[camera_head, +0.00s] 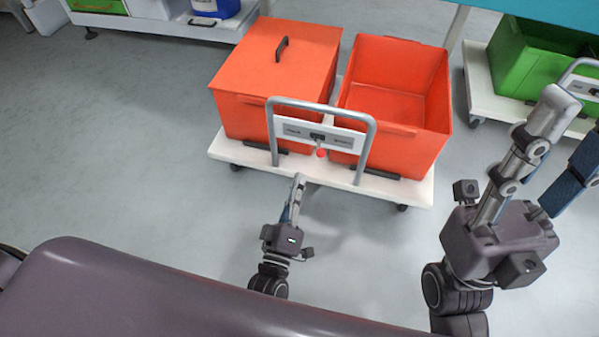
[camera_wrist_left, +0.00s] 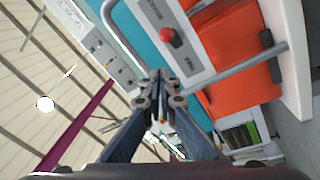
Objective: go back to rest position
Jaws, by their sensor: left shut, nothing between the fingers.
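My left gripper (camera_head: 297,182) points away from me, low in the middle of the head view, in front of a white trolley (camera_head: 228,151). Its fingers are together and hold nothing. In the left wrist view the closed fingertips (camera_wrist_left: 160,78) meet below the trolley's grey handle (camera_wrist_left: 128,40) and its red knob (camera_wrist_left: 168,38). My right gripper (camera_head: 573,120) is at the right of the head view, its fingers spread apart with a gap between them and nothing seen in it.
The trolley carries a lidded orange box (camera_head: 262,65) and an open, empty orange box (camera_head: 400,120). A green crate (camera_head: 530,65) stands on another white cart (camera_head: 482,85) at the right, behind my right gripper. Grey floor (camera_head: 110,150) is clear at the left.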

